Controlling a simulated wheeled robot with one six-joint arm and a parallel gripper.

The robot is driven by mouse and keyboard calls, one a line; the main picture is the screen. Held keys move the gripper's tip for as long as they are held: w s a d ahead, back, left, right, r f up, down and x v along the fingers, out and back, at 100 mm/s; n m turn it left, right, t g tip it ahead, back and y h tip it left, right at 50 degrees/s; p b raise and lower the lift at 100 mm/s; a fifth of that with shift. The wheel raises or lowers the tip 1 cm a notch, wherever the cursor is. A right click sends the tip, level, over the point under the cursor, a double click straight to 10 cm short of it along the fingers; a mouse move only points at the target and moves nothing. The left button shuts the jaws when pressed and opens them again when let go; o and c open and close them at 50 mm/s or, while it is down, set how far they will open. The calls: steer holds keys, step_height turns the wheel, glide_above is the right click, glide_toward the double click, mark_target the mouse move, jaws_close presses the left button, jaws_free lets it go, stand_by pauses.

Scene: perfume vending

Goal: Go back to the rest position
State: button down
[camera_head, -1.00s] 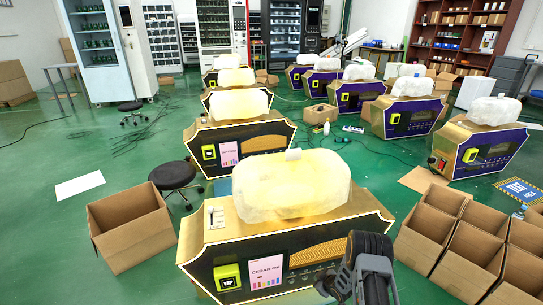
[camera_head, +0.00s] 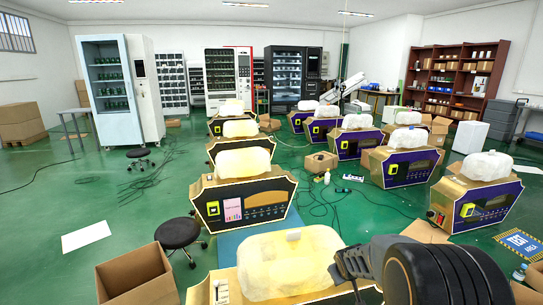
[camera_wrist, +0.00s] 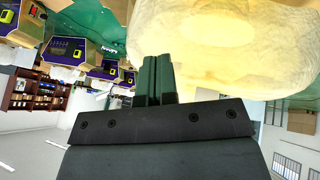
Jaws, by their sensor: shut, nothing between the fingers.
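My gripper (camera_wrist: 156,80) shows in the wrist view with its two dark fingers together and nothing between them. The wrist view is upside down, with a pale yellow plastic container (camera_wrist: 225,40) filling the top right, close by the fingertips. In the head view my gripper (camera_head: 350,264) is small and partly hidden by my arm at the lower right. It is at the right side of the nearest machine's pale yellow container (camera_head: 290,262). I cannot tell whether it touches it. The nearest gold machine (camera_head: 200,292) is mostly cut off by the bottom edge.
An open cardboard box (camera_head: 140,272) and a black stool (camera_head: 178,233) stand left of the machine. More machines with pale containers stand in rows behind, such as one black-fronted machine (camera_head: 262,199). Cables lie on the green floor (camera_head: 120,215). Open floor lies at left.

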steer(key=s+a+r+m+g+y+p, duration=0.1)
steer(key=s+a+r+p, duration=0.2)
steer(key=s+r+p, duration=0.4)
steer(key=s+a+r+m+g+p, duration=0.1)
steer(key=s+r+p, duration=0.6)
steer(key=s+r, duration=0.8)
steer(key=shift+s+a+r+m+g+y+p, duration=0.35)
steer(key=shift+a+r+m, duration=0.6)
steer(key=shift+r, duration=2.1)
steer(key=shift+a, duration=0.1)
